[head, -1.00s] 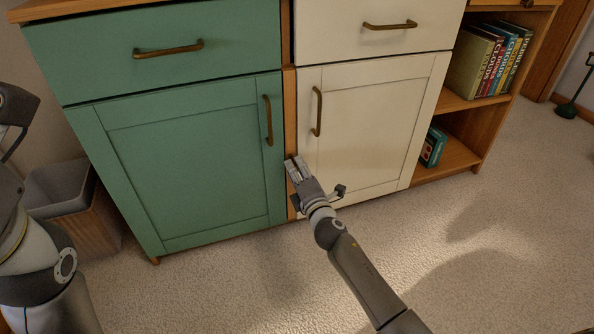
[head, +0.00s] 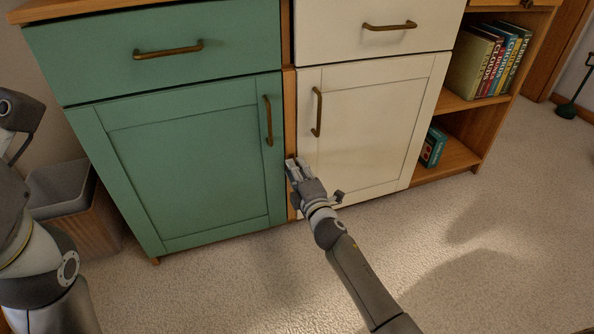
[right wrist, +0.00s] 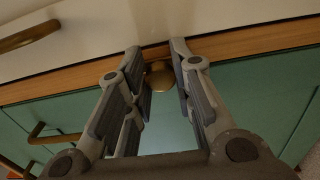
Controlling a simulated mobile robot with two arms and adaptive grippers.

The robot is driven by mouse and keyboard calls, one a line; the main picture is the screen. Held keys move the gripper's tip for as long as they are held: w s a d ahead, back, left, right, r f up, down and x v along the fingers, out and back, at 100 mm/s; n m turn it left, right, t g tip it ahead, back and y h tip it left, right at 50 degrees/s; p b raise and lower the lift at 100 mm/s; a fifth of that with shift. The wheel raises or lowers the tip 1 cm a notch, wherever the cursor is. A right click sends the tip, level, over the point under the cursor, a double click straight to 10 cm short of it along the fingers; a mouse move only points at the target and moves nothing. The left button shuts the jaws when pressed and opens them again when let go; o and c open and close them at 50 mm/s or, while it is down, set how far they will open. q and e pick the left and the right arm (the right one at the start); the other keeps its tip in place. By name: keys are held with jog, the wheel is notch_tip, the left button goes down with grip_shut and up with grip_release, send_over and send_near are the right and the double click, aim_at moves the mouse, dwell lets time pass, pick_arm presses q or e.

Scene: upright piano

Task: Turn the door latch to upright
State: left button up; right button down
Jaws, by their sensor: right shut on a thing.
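The small brass door latch (right wrist: 160,76) shows in the right wrist view, on the wooden strip between the doors and reaching over the green door's edge. Its exact angle is hard to tell. My right gripper (right wrist: 160,58) is shut on it, with a finger on each side. In the head view the right gripper (head: 295,167) is at the wooden strip and hides the latch. The green door (head: 190,165) and the white door (head: 365,135) both look closed. My left arm shows at the left edge of the head view; its gripper is out of frame.
A bin (head: 62,188) stands left of the cabinet. Brass handles (head: 268,120) and (head: 317,112) stick out from the doors beside the strip. An open shelf with books (head: 490,62) is at the right. The carpet (head: 480,240) in front is clear.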

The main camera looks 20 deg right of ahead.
jog(key=c, duration=1.3)
grip_release()
jog(key=shift+o, duration=0.2)
jog(key=s, duration=1.2)
jog(key=shift+d, duration=0.25)
